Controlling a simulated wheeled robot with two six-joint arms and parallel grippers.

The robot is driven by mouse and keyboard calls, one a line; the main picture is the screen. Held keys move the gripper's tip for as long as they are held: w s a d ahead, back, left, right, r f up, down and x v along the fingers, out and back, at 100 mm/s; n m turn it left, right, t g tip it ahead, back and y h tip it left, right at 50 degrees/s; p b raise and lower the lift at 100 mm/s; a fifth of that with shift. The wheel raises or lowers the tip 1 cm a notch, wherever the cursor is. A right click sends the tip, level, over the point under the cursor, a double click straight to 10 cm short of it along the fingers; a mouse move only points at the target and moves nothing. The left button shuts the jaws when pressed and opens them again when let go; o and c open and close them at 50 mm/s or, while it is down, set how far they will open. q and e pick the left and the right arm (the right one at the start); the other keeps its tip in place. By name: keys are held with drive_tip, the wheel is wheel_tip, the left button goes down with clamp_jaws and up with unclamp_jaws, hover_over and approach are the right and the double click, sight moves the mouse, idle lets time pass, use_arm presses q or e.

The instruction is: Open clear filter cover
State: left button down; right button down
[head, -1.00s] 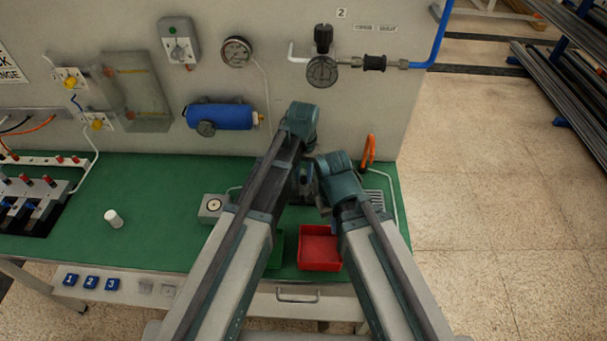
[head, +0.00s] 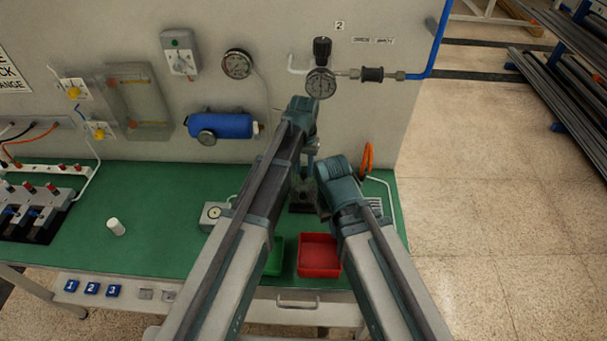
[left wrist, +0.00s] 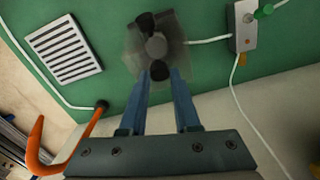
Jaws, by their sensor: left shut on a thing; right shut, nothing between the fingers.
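A small clear filter unit (left wrist: 138,50) with a grey round centre and dark parts stands on the green bench top in the left wrist view. In the head view it shows partly between my two arms, with a dark base (head: 302,206). My left gripper (left wrist: 168,74) is shut on a dark part at the clear filter cover; the fingers hide most of the contact. In the head view my left gripper (head: 310,152) is above the unit. My right gripper (head: 322,208) is shut and empty, low beside the unit's right side, its fingertips mostly hidden.
A red tray (head: 319,273) and green tray (head: 274,262) lie in front. An orange hook (head: 367,158) and slotted grey plate (left wrist: 63,49) are close by at the right. A gauge (head: 320,83) and blue cylinder (head: 220,125) are on the wall. Bench at left has free room.

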use_arm(q)
drive_tip(key=shift+w+a+r, duration=0.1)
drive_tip(key=shift+w, duration=1.85)
drive_tip(key=c, duration=0.7)
unclamp_jaws()
drive_tip(key=shift+a, duration=0.1)
drive_tip(key=shift+o, duration=0.2)
drive_tip(key=shift+s, duration=0.1)
drive_tip(key=shift+s, duration=0.1)
